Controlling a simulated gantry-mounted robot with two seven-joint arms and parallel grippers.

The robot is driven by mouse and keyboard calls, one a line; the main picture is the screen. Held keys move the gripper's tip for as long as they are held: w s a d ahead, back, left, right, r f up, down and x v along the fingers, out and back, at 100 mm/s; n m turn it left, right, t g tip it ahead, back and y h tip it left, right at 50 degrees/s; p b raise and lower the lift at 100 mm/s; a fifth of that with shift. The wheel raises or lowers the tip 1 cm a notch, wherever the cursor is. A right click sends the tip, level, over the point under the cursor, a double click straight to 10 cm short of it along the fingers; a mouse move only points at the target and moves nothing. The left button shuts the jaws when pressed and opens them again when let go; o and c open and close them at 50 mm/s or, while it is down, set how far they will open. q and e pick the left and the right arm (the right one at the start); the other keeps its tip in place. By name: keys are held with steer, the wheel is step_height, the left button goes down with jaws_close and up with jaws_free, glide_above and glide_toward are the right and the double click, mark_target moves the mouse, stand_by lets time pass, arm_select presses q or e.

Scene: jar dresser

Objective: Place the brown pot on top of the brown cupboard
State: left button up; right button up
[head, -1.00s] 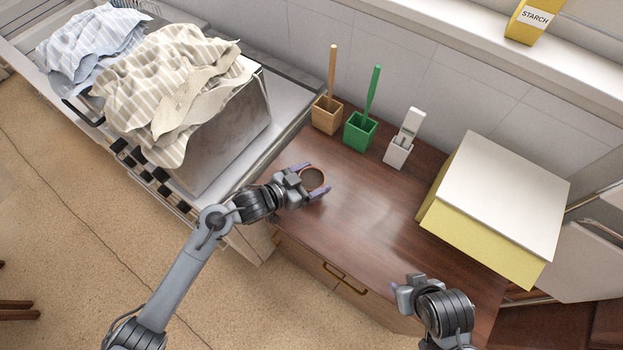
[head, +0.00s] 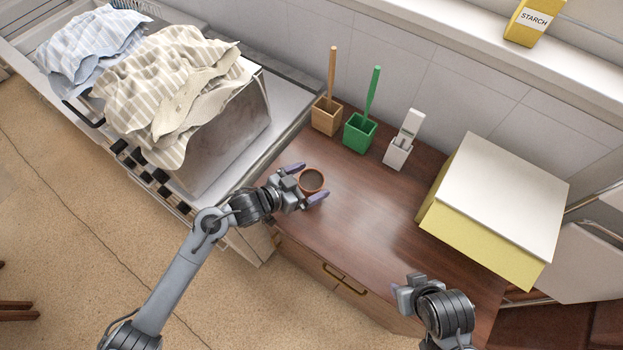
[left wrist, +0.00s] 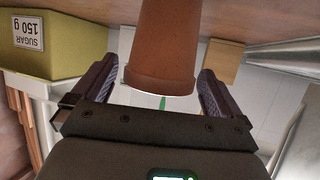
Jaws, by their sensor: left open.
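The brown pot (head: 312,180) stands on the wooden top of the brown cupboard (head: 350,225), near its left end. My left gripper (head: 305,183) is open around the pot, with one purple finger on either side. In the left wrist view the pot (left wrist: 163,50) sits between the spread fingers (left wrist: 160,95), with a visible gap on each side. My right gripper (head: 405,292) is over the front right part of the cupboard; its fingertips are too unclear to tell whether it is open.
Wooden (head: 327,115), green (head: 360,132) and white (head: 398,152) holders stand along the back of the cupboard. A yellow box with a white lid (head: 500,195) is at the right. A stove with a cloth-covered metal box (head: 235,135) is on the left. The cupboard's middle is clear.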

arm_select(q)
steer(key=p+v, duration=0.1)
steer(key=v, duration=1)
arm_select(e)
steer(key=shift+a+r, duration=0.1)
steer(key=shift+r, duration=0.6)
arm_select(q)
steer(key=s+a+f+n+g+y, duration=0.2)
steer(key=s+a+n+y, duration=0.2)
steer(key=s, duration=0.6)
steer(key=s+a+f+n+g+y, duration=0.2)
steer(key=s+a+n+y, duration=0.2)
steer(key=s+a+y, duration=0.2)
steer(key=s+a, duration=0.2)
steer(key=s, duration=0.2)
steer(key=shift+s+a+g+y, duration=0.25)
steer(key=shift+a+g+y, duration=0.05)
steer(key=shift+a+g, duration=0.1)
arm_select(e)
steer(key=shift+r, duration=0.1)
